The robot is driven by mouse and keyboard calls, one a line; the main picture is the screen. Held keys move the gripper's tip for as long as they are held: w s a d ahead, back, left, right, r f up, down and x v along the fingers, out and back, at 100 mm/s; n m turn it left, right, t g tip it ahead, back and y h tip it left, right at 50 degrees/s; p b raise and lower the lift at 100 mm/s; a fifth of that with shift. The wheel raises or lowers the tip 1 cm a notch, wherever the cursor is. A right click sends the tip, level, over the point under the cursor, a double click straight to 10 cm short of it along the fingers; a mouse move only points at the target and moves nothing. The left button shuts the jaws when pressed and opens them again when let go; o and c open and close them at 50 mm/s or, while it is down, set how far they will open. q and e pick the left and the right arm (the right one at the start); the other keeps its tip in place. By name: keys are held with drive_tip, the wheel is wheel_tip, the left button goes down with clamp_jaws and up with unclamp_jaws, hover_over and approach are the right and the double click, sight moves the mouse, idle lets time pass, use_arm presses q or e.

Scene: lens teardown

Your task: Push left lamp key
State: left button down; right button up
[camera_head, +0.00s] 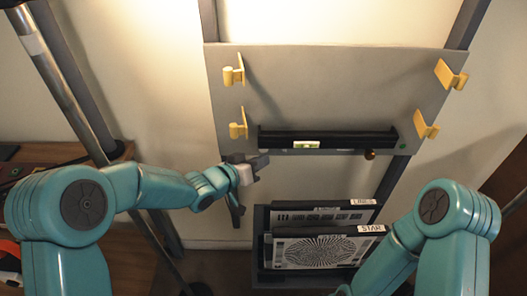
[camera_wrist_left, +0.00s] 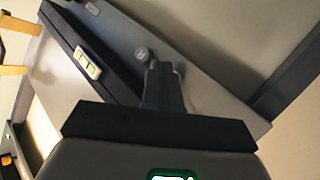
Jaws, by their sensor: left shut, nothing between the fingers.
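My left gripper (camera_head: 260,162) is shut and empty at the lower left edge of the grey panel (camera_head: 300,75). In the left wrist view its closed fingers (camera_wrist_left: 164,75) point at the panel. A small grey round knob (camera_wrist_left: 142,55), possibly the left lamp key, shows just left of the fingertips. Another rounded grey part (camera_wrist_left: 180,68) is partly hidden behind them. I cannot tell whether the fingers touch either one. In the head view the gripper hides this spot. My right gripper is out of view; only its arm shows at lower right.
A black ledge (camera_head: 350,138) on the panel holds a small level (camera_head: 306,145). Yellow clips (camera_head: 233,75) stick out at the panel's sides. A brown knob (camera_head: 369,154) hangs below the ledge. A dark rack (camera_head: 262,277) with test charts (camera_head: 318,250) stands below.

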use_arm(q)
drive_tip(key=shift+s, duration=0.1)
drive_tip(key=s+b, duration=0.3)
drive_tip(key=s, duration=0.2)
drive_tip(key=shift+s, duration=0.4)
